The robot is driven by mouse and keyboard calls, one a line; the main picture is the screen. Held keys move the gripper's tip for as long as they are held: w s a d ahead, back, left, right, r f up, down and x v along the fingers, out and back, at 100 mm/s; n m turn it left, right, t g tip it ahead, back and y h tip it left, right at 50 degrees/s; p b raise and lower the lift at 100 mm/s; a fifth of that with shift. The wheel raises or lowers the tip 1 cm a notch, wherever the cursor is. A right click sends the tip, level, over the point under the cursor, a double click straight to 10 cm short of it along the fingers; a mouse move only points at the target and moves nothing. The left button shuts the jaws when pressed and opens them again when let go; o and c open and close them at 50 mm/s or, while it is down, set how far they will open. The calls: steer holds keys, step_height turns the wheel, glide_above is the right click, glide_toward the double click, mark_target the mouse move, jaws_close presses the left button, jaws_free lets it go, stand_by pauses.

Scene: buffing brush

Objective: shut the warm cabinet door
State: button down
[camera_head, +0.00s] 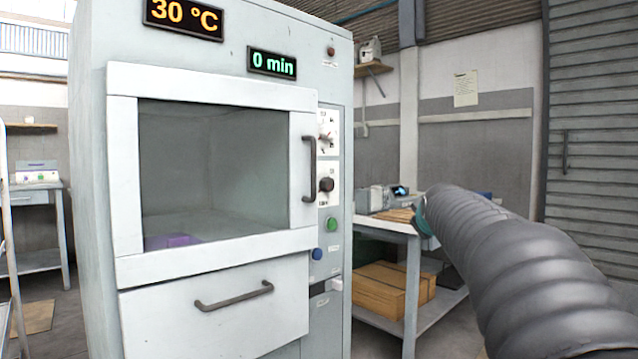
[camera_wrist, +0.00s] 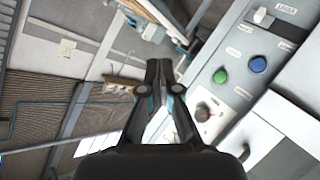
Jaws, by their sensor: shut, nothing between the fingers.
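The warm cabinet (camera_head: 90,180) is tall and pale grey and fills the left half of the head view. Its door (camera_head: 215,88) has a white frame around a glass window, with a dark upright handle (camera_head: 309,168) on the right side. The door lies close to the cabinet front; I cannot tell whether a narrow gap is open at its right edge. A purple thing (camera_head: 172,241) shows low behind the glass. My gripper (camera_wrist: 163,76) is shut and empty in the wrist view, apart from the cabinet's control panel.
A drawer (camera_head: 215,315) sits below the door. The control panel has dark knobs (camera_head: 326,184), a blue button (camera_head: 317,254) and a green button (camera_head: 332,224). A bench (camera_head: 414,300) with boxes (camera_head: 385,290) on its lower shelf stands right of the cabinet, behind my arm.

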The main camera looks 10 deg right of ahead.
steer(key=w+a+r+n+t+y, duration=0.2)
steer(key=a+r+t+y, duration=0.1)
steer(key=a+r+y, duration=0.95)
steer(key=s+a+f+p+x, duration=0.1)
steer(key=p+x, duration=0.3)
steer(key=x, duration=1)
steer(key=shift+a+f+y, duration=0.35)
steer(key=shift+a+f, duration=0.05)
steer(key=shift+a, duration=0.05)
steer(key=shift+w, duration=0.1)
